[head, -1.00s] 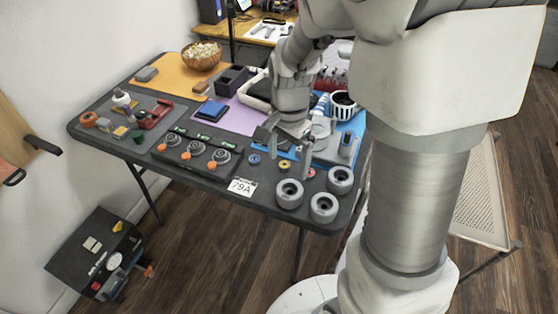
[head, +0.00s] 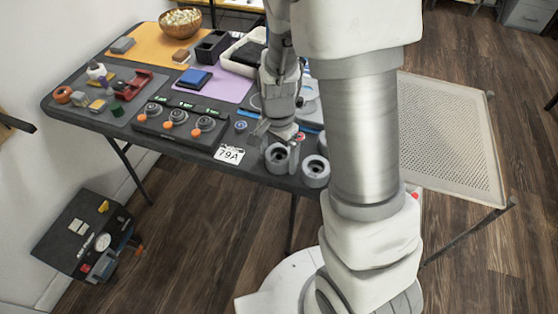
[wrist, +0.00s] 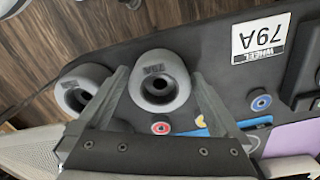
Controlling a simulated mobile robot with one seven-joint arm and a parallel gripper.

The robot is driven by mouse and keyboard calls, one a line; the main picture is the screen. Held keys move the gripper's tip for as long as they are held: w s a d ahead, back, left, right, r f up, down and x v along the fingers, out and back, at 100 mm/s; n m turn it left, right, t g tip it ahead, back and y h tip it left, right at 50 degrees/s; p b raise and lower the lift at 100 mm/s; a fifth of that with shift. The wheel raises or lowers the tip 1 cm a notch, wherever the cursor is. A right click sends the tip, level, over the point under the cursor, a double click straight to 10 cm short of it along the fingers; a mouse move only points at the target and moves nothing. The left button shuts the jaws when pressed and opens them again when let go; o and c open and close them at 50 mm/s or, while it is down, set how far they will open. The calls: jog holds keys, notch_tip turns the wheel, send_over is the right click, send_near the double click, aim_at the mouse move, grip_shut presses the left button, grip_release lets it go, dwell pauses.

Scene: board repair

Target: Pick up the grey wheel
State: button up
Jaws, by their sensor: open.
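A grey wheel (wrist: 158,88) marked 79A stands between the spread fingers of my gripper (wrist: 160,74) in the wrist view, with a finger on each side. Whether the fingers touch it, I cannot tell. In the head view, my gripper (head: 277,141) is open and low over the table's front edge, right at a grey wheel (head: 280,158). Another grey wheel (head: 315,171) is beside it. My arm hides the table to the right.
A white card reading WHEEL 79A (head: 229,154) lies left of the wheels. Small blue (wrist: 261,102) and red (wrist: 160,127) rings lie nearby. A black block with several orange-tipped knobs (head: 177,122) stands farther left. A perforated bench (head: 450,135) is at the right.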

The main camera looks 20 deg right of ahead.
jog(key=shift+c, duration=0.2)
jog(key=c, duration=1.3)
jog(key=shift+o, duration=0.2)
jog(key=shift+r, duration=0.1)
